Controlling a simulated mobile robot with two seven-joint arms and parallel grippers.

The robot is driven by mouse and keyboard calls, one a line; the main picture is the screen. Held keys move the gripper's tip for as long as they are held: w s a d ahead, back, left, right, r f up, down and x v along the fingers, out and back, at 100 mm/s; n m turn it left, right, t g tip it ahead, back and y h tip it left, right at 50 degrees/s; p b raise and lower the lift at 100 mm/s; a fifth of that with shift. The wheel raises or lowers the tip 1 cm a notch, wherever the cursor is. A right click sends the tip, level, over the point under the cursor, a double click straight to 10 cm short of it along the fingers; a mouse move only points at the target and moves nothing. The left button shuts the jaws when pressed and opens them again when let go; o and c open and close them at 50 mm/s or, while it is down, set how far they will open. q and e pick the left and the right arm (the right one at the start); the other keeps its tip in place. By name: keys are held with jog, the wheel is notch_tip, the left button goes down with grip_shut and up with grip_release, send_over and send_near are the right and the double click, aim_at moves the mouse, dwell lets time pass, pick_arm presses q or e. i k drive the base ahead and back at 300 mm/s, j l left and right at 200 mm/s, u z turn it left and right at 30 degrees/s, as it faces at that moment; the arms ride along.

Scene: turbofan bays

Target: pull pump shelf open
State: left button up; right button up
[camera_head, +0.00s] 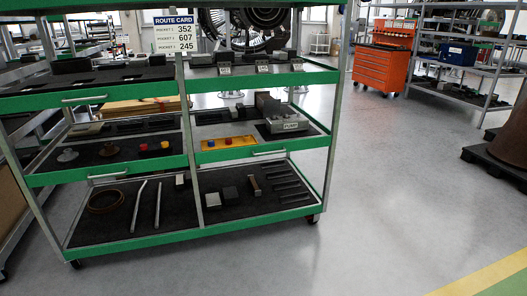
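The pump shelf (225,156) is the middle shelf in the right half of a green-edged wheeled rack. A grey pump block (272,107) with a label reading PUMP (290,126) stands at its right end. A pale bar handle (268,152) sits at its green front edge. This front edge looks in line with the middle left shelf, so the shelf appears pushed in. Neither of my grippers is in view, and nothing touches the handle.
The bottom shelf (130,243) holds a ring, rods and small blocks. A route card (174,32) hangs above. Open floor (390,190) lies right of the rack; an orange tool cabinet (383,66) stands beyond.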

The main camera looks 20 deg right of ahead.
aim_at(218, 125)
jog(key=i+l, duration=0.2)
jog(key=i, duration=0.3)
jog(key=i+l, duration=0.25)
jog(key=i, duration=0.25)
jog(key=i+l, duration=0.2)
jog(key=i, duration=0.35)
jog(key=i+l, duration=0.25)
jog(key=i, duration=0.25)
jog(key=i+l, duration=0.2)
jog(key=i, duration=0.3)
jog(key=l+z, duration=0.05)
